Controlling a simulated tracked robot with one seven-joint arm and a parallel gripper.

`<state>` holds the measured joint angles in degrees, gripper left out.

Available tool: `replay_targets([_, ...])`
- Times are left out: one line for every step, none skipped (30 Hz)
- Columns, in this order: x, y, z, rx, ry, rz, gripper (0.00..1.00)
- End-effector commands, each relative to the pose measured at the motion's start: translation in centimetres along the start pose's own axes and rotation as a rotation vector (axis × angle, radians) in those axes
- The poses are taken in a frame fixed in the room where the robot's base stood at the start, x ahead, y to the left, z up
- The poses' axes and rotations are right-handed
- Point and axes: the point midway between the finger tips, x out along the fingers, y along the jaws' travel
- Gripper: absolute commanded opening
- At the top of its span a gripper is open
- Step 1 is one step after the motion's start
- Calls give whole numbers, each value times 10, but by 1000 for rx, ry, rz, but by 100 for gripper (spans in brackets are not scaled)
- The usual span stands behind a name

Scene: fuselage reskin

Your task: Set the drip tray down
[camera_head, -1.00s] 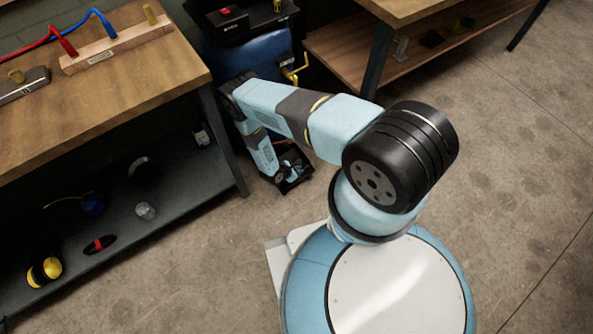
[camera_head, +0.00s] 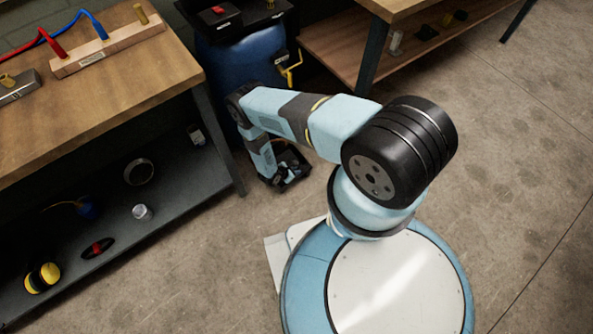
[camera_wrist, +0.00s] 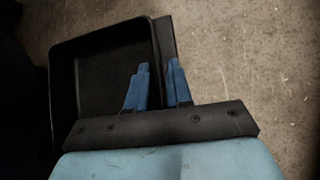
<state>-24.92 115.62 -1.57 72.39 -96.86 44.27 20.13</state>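The black drip tray (camera_wrist: 98,72) is an open, shallow box in the wrist view, left of centre. My gripper (camera_wrist: 159,63) straddles its right wall, with one blue finger inside the tray and the other outside. The fingers look closed on that wall. In the head view the tray (camera_head: 297,158) is low at the end of my arm, near the floor between the workbench and the blue drum. My gripper there is small and partly hidden by my wrist. I cannot tell whether the tray's underside touches the floor.
A blue drum (camera_head: 238,62) with a yellow-handled tap (camera_head: 292,68) stands behind the tray. A workbench (camera_head: 150,82) with a dark lower shelf (camera_head: 160,200) is at left; another bench (camera_head: 345,55) stands at upper right. Concrete floor (camera_head: 480,190) is clear at right.

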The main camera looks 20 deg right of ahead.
Motion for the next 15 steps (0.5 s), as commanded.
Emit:
replay_targets([0,0,0,0,0,0,26])
replay_targets([0,0,0,0,0,0,28])
replay_targets([0,0,0,0,0,0,32])
replay_targets([0,0,0,0,0,0,34])
replay_targets([0,0,0,0,0,-1,34])
replay_targets([0,0,0,1,0,-1,34])
replay_targets([0,0,1,1,0,-1,34])
replay_targets([0,0,1,1,0,-1,34])
replay_targets([1,0,1,1,0,-1,34])
replay_targets([1,0,1,1,0,-1,34])
replay_targets([0,0,1,1,0,-2,34])
replay_targets([-1,0,2,1,0,-2,34])
replay_targets([-3,0,2,1,0,-2,34])
replay_targets([-5,0,2,0,0,-2,34])
replay_targets([-9,0,1,0,0,-1,34])
